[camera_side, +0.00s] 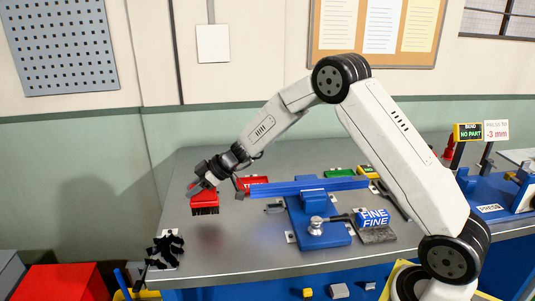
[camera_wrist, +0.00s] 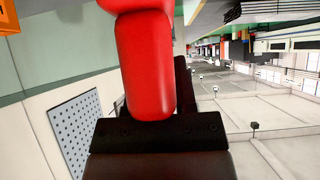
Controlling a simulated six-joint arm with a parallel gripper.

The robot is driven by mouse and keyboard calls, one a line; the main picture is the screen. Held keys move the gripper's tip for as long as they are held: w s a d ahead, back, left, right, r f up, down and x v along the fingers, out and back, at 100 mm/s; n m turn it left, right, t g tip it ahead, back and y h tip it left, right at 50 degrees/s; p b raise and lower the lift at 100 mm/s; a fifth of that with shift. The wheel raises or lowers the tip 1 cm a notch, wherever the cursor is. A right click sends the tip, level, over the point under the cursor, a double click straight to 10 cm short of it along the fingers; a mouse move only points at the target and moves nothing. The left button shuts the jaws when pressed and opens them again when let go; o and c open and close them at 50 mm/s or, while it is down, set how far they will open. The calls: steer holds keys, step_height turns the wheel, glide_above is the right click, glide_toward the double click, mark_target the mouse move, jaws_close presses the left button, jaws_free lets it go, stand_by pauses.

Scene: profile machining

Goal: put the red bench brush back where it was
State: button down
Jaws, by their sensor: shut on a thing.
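The red bench brush (camera_side: 204,198) hangs at the left part of the grey bench in the side view, its dark bristles pointing down. It appears to be a little above the bench top. My gripper (camera_side: 208,178) is shut on the brush from above. In the wrist view the red handle (camera_wrist: 147,65) rises large from the dark jaws (camera_wrist: 160,132). The bristles are hidden in the wrist view.
Black shavings or scraps (camera_side: 168,246) lie on a pale plate at the bench's front left. A red tray (camera_side: 252,181) and a blue fixture (camera_side: 318,234) with a long blue profile (camera_side: 345,184) stand to the right. A "FINE" block (camera_side: 373,218) is beyond.

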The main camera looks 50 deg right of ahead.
mark_target(195, 197)
steer(key=shift+w+f, duration=0.1)
steer(key=shift+f, duration=1.45)
steer(key=shift+f, duration=0.15)
steer(key=shift+c, duration=2)
jaws_free()
steer(key=shift+v, duration=1)
steer(key=v, duration=1)
